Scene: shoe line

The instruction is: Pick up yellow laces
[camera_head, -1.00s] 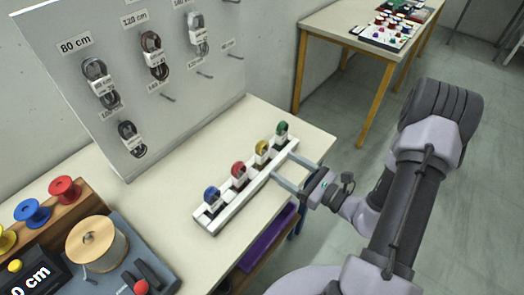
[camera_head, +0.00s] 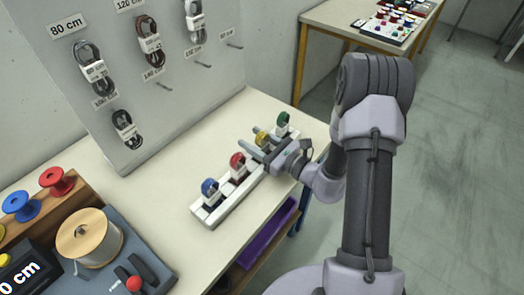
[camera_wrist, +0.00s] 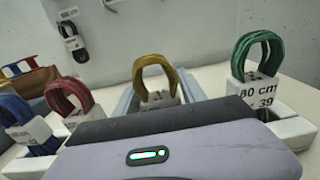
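The yellow laces (camera_head: 262,137) are a coiled loop in a white paper band, upright in the white rack (camera_head: 228,206) on the table. They also show in the wrist view (camera_wrist: 155,70), in the middle. My gripper (camera_head: 252,141) is at the rack with its two fingers reaching along either side of the yellow laces. In the wrist view the fingers are apart, one left and one right of the white band, with gaps visible. The gripper is open; part of the yellow laces is hidden by it in the head view.
Green laces (camera_head: 282,123) stand right of the yellow ones, red laces (camera_head: 237,164) and blue laces (camera_head: 209,190) to the left, all close in the same rack. A pegboard (camera_head: 150,75) with hanging dark laces stands behind. A spool (camera_head: 90,238) is at lower left.

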